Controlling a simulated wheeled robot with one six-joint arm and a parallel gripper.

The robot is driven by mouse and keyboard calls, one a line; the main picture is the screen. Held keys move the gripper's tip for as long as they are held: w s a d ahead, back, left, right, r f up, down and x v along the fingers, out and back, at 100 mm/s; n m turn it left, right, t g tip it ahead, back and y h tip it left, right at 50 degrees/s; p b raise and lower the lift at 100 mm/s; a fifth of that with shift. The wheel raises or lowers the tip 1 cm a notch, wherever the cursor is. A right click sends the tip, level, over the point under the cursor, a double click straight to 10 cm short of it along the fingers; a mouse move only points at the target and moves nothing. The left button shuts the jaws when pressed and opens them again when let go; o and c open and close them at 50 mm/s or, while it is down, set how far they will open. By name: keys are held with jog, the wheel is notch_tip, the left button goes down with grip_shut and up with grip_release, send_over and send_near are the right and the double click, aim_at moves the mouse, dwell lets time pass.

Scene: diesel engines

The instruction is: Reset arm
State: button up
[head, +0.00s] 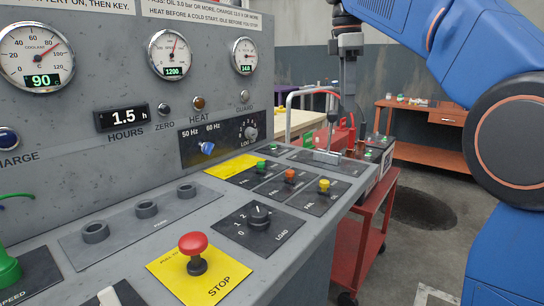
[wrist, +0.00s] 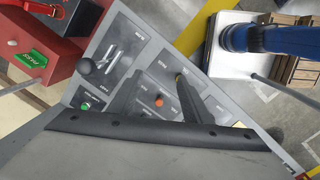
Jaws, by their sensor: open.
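My gripper (wrist: 158,84) is open and empty in the wrist view, its two dark fingers spread above the console's sloping panel. An orange knob (wrist: 159,101) shows between the fingers, below them on the panel; I cannot tell the exact height. In the head view my blue arm fills the right side and reaches over to the grey wrist (head: 347,45) at the top middle, beyond the near controls. The fingertips are hard to make out there. The console (head: 330,225) carries an orange knob (head: 290,175), a yellow knob (head: 324,185) and a red stop button (head: 194,245).
A black-handled lever (wrist: 86,68) stands on the panel near the gripper. A red cart (head: 365,235) stands beside the console. An orange workbench (head: 420,115) stands at the back right. Floor between them is open, with a dark round patch (head: 423,208).

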jog(key=s+d+f+m+t, duration=0.1)
jog(key=s+d+f+m, duration=0.2)
jog(key=s+f, duration=0.7)
jog(key=s+d+f+m+t, duration=0.2)
jog(key=s+f+m, duration=0.6)
jog(key=f, duration=0.7)
jog(key=s+d+f+m+t+y, duration=0.1)
jog(key=s+d+f+m, duration=0.4)
jog(key=s+f, duration=0.8)
jog(key=shift+f+m, duration=0.25)
jog(key=shift+m, duration=0.15)
jog(key=shift+d, duration=0.1)
dwell(2.2)
